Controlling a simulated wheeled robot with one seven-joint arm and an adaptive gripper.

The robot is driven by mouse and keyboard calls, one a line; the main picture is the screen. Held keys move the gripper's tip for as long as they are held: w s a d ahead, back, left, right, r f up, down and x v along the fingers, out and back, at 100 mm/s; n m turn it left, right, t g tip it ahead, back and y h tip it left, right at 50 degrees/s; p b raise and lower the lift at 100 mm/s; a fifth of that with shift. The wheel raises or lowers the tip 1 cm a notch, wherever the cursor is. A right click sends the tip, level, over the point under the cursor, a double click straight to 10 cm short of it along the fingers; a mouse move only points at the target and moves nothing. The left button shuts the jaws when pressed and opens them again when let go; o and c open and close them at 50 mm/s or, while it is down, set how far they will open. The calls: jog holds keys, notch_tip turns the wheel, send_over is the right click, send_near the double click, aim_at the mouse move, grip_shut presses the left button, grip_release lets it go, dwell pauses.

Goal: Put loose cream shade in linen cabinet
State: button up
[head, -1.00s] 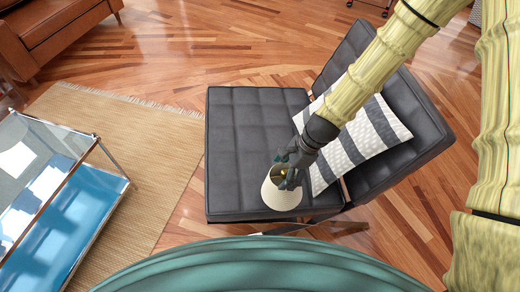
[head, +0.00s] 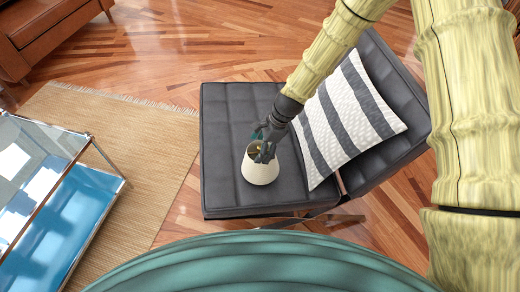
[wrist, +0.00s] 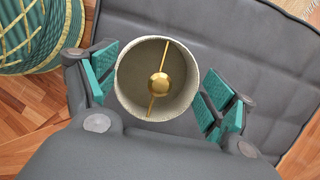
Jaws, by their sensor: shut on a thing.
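The cream shade (head: 262,173) is a small tapered lampshade over the dark grey chair seat. I cannot tell whether it touches the seat. My gripper (head: 267,152) is shut on it from above, near its upper rim. In the wrist view I look into the shade's open end (wrist: 132,82), where a brass bar and round hub (wrist: 158,86) cross the middle. The teal finger pads of my gripper (wrist: 158,91) lie on its left and right sides. No linen cabinet is in view.
The grey chair (head: 225,120) carries a striped pillow (head: 345,118) to the right of the shade. A glass table with a blue lower shelf (head: 70,220) stands left on a tan rug (head: 150,150). A brown leather sofa (head: 50,30) is at top left. Wooden floor lies open behind the chair.

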jog(key=shift+f, duration=0.65)
jog(key=o, duration=1.2)
jog(key=shift+o, duration=0.2)
jog(key=v, duration=1.2)
jog(key=shift+p, duration=0.45)
